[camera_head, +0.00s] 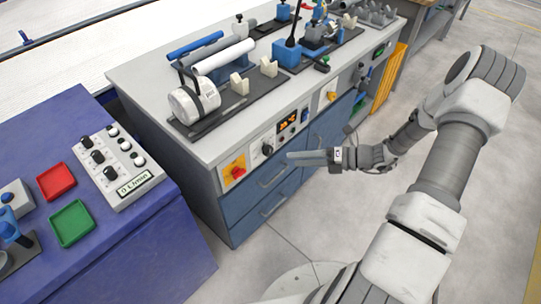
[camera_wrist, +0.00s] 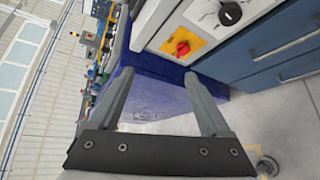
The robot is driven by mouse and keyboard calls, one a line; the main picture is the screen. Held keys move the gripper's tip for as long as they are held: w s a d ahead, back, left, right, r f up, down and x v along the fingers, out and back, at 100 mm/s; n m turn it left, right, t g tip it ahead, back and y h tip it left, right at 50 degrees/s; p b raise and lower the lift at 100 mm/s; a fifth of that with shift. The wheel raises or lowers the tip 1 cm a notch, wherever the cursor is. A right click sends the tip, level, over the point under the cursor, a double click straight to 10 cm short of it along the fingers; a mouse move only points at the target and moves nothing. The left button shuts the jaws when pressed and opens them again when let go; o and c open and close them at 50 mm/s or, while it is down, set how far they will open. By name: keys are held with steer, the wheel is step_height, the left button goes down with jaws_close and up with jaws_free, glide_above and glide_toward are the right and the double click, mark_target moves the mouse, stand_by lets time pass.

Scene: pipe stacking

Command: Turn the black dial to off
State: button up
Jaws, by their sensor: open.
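The black dial (camera_head: 267,149) is on the light front panel of the workbench, between the red knob on its yellow plate and an orange-lit display. In the wrist view the dial (camera_wrist: 229,13) shows at the top right, outside the space between the fingers.
The red knob on a yellow plate (camera_head: 235,171) is left of the dial. The orange-lit display (camera_head: 288,122) is to its right. Blue drawers with handles (camera_head: 273,178) lie below. A blue-purple table (camera_head: 150,235) stands at the left. The floor in front is clear.

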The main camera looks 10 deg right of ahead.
steer(key=w+d+f+m+t+h+b, duration=0.1)
steer(key=d+f+m+t, duration=0.1)
steer(key=f+m+t, duration=0.35)
steer(key=d+f+m+t+h+b, duration=0.1)
steer(key=d+f+m+t, duration=0.2)
steer(key=f+m, duration=0.55)
steer(key=m, duration=0.2)
glide_toward(270, 153)
steer(key=shift+h, duration=0.3)
steer(key=x, duration=0.9)
steer(key=shift+w+a+r+b, duration=0.1)
steer(key=shift+a+r+b, duration=0.05)
steer(key=shift+b, duration=0.2)
jaws_close()
